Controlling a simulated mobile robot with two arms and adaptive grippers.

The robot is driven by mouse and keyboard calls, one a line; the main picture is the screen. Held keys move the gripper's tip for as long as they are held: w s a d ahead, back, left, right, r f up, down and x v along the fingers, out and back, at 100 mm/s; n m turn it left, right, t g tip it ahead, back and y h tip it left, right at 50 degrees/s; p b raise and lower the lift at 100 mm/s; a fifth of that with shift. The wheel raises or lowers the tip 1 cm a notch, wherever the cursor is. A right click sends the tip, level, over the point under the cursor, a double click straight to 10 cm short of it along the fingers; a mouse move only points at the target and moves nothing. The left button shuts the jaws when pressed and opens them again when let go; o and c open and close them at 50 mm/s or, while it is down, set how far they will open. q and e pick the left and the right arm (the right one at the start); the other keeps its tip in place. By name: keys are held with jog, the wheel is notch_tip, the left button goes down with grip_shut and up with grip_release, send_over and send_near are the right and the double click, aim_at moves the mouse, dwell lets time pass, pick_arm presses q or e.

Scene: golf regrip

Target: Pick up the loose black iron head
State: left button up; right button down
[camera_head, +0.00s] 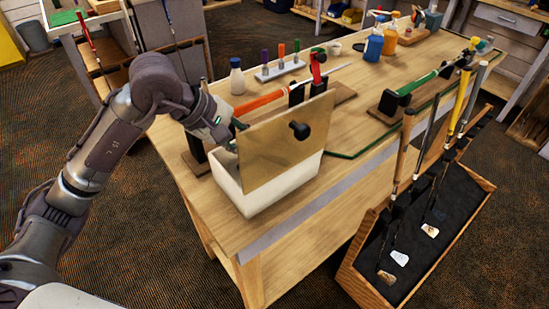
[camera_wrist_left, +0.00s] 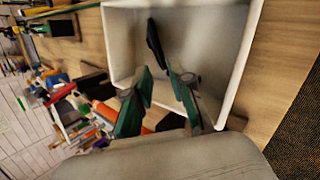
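A white box (camera_head: 267,200) stands on the workbench with a tan lid panel (camera_head: 275,150) upright, bearing a black knob (camera_head: 300,130). In the left wrist view a dark, elongated piece (camera_wrist_left: 154,42), which looks like the black iron head, is inside the white box (camera_wrist_left: 220,105), against its pale interior. My left gripper (camera_wrist_left: 158,67) points into the box with its green-padded fingers apart, the dark piece just beyond the tips; I cannot tell whether they touch. In the head view this gripper (camera_head: 236,128) is partly hidden by the lid. My right gripper is not in view.
On the bench (camera_head: 370,125) are a white bottle (camera_head: 237,78), blue bottle (camera_head: 374,45), a tray (camera_head: 283,67) of coloured tools and clubs on black supports. A wooden rack (camera_head: 430,240) of clubs stands on the floor at the right. The front right bench corner is clear.

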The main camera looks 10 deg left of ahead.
pick_arm(q)
jog(key=shift+w+d+f, duration=0.3)
jog(key=shift+d+f, duration=0.1)
jog(key=shift+f, duration=0.15)
jog(key=shift+w+d+f, duration=0.2)
jog(key=shift+f, duration=0.05)
jog(key=shift+w+d+f+p, duration=0.25)
jog(key=shift+f+p, duration=0.1)
jog(key=shift+f, duration=0.1)
jog(key=p+x, duration=0.1)
jog(key=x, duration=0.2)
jog(key=shift+w+f, duration=0.15)
jog(key=shift+f, duration=0.15)
jog(key=shift+w+d+f, duration=0.15)
jog(key=shift+d+f, duration=0.05)
jog(key=shift+f, duration=0.1)
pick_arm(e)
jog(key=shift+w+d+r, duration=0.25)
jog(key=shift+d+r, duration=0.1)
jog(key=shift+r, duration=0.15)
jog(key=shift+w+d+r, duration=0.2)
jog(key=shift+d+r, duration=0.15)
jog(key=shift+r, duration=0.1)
pick_arm(q)
jog(key=shift+c, duration=0.2)
grip_shut()
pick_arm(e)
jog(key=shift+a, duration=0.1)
